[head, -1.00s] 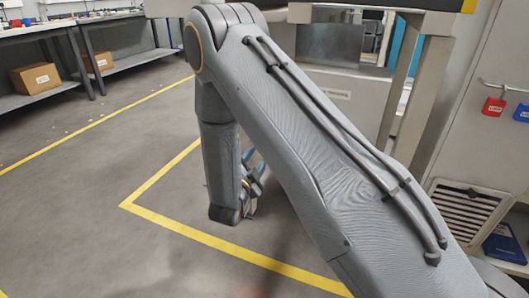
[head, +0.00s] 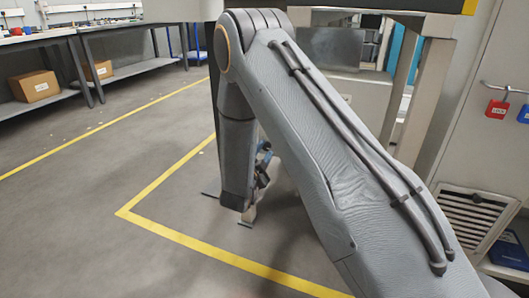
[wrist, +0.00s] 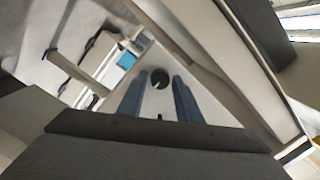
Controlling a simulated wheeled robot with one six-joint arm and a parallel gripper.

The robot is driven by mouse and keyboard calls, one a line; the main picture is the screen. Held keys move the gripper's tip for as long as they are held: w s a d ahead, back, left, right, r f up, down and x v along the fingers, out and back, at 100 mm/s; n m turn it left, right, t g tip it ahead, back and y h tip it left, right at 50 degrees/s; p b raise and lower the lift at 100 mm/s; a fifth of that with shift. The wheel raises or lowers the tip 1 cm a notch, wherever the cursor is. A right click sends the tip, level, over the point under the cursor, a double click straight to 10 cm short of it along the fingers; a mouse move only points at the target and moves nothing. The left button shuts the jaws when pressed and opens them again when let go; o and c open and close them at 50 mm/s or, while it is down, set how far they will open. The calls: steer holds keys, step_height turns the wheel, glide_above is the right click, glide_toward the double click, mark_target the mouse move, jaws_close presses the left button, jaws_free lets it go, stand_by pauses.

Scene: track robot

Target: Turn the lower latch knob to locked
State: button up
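A round black knob (wrist: 159,80) with a small white mark shows in the wrist view on a pale panel (wrist: 145,104). I cannot tell from these frames whether it is the lower latch knob. My gripper (wrist: 159,74) is open, with one blue finger on each side of the knob's line in that view. The frames do not show whether the fingers touch the knob or are still short of it. In the head view my arm hides the knob, and only a bit of blue by my wrist (head: 264,153) shows.
A yellow floor line (head: 218,243) runs around the floor near my arm. At the right stands a grey cabinet with a red padlock (head: 497,109), a blue padlock (head: 524,114) and a vent (head: 472,214). Workbenches with cardboard boxes (head: 35,86) stand at the left.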

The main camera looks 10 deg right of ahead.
steer(key=c, duration=0.7)
steer(key=shift+o, duration=0.2)
steer(key=shift+n+p, duration=0.3)
steer(key=shift+p, duration=0.1)
steer(key=n+p, duration=0.2)
steer(key=shift+s+d+r+p, duration=0.1)
steer(key=shift+r+p, duration=0.05)
steer(key=shift+p, duration=0.25)
steer(key=n+p, duration=0.3)
steer(key=n, duration=0.2)
steer(key=shift+g+p, duration=0.3)
steer(key=shift+p, duration=0.1)
steer(key=n+p, duration=0.3)
steer(key=n, duration=0.2)
steer(key=shift+g, duration=0.4)
steer(key=shift+n+h+p, duration=0.4)
steer(key=shift+n+p, duration=0.4)
steer(key=shift+n, duration=1.2)
